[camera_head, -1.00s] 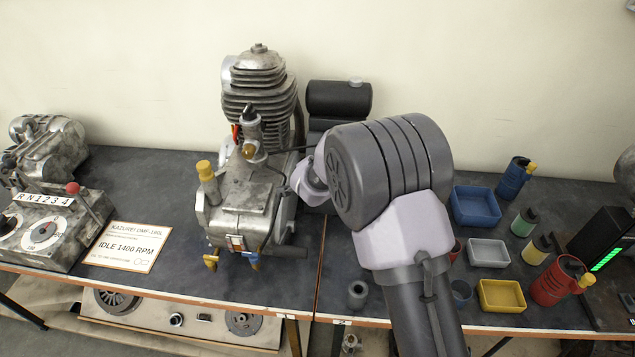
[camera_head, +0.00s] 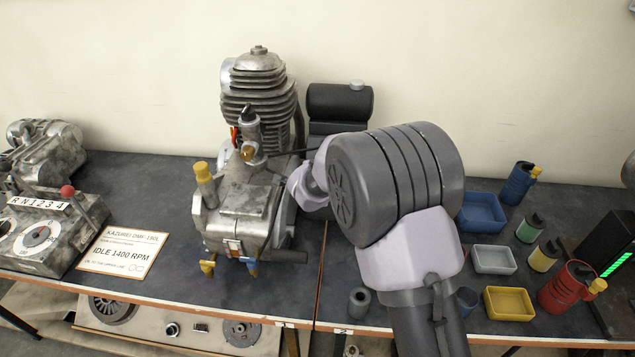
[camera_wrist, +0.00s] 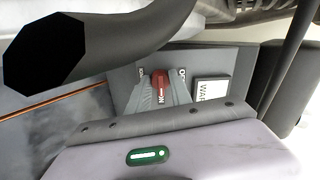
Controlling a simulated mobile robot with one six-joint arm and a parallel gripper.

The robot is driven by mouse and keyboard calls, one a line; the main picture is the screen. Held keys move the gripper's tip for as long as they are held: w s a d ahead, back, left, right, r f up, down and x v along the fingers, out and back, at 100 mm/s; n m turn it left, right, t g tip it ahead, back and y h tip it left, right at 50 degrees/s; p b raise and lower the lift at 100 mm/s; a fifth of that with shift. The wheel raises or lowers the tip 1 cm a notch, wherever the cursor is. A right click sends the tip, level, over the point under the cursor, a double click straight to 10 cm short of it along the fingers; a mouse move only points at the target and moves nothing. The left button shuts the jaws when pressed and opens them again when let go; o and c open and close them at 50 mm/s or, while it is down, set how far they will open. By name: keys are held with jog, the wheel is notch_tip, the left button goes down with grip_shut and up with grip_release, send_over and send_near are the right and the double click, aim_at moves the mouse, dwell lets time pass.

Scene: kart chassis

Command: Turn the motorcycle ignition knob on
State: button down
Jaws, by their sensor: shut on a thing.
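The red ignition knob (camera_wrist: 160,86) shows in the wrist view on a grey panel, with white lettering around it that is hard to read. My gripper (camera_wrist: 160,98) has its two grey fingers on either side of the knob and is shut on it. In the head view, my arm reaches in from the lower right to the right side of the engine (camera_head: 258,95). The knob and my fingertips are hidden there behind the engine and my wrist.
A thick dark pipe (camera_wrist: 110,40) crosses the wrist view close to my gripper. A white label (camera_wrist: 211,91) is beside the knob. On the bench, blue (camera_head: 482,214), grey (camera_head: 494,260) and yellow (camera_head: 508,304) trays stand right of my arm. A gear-lever unit (camera_head: 45,232) is at left.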

jog(key=c, duration=1.2)
grip_release()
jog(key=shift+o, duration=0.2)
jog(key=p+v, duration=0.5)
jog(key=v, duration=1.2)
jog(key=shift+s+r, duration=0.15)
jog(key=shift+s, duration=0.05)
